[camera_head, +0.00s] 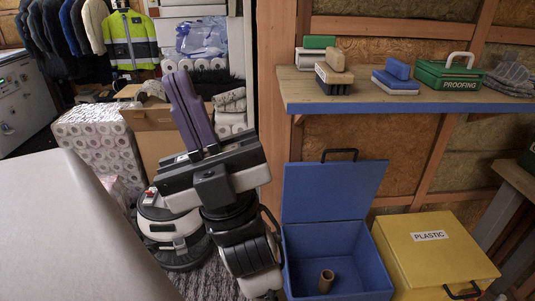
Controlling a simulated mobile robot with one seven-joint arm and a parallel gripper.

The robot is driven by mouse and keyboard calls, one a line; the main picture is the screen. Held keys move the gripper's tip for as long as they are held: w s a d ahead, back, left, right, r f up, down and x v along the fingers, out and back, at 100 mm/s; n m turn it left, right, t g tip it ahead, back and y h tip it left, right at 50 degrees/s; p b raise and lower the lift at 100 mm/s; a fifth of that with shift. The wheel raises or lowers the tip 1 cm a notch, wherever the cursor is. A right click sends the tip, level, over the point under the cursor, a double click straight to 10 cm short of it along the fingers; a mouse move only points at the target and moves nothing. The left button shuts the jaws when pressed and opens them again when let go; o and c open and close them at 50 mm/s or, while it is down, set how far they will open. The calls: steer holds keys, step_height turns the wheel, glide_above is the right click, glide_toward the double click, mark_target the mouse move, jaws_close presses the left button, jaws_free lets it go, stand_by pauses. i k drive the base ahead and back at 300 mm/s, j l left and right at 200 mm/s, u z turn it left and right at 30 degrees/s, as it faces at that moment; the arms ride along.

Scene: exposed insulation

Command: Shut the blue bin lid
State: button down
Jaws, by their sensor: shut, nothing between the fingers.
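The blue bin (322,243) stands on the floor at the lower middle right. Its blue lid (331,192) stands open, tipped up against the wall side, with a dark handle (340,154) at its top edge. A brown cardboard tube (326,281) is inside the bin. My gripper (186,106) is left of the bin and lid, raised and pointing up, apart from both. Its purple fingers are together with nothing between them.
A closed yellow bin (430,251) labelled PLASTIC stands right of the blue bin. A blue-edged shelf (435,105) with brushes and a green PROOFING box (450,75) hangs above. Paper rolls (95,145), a cardboard box (155,135) and a round machine (170,228) crowd the left.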

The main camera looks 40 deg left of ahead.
mark_target(322, 191)
steer(key=j+u, duration=0.1)
steer(key=j, duration=1.35)
steer(key=i+j+u, duration=0.15)
steer(key=j, duration=0.6)
steer(key=j+u, duration=0.1)
steer(key=j, duration=0.6)
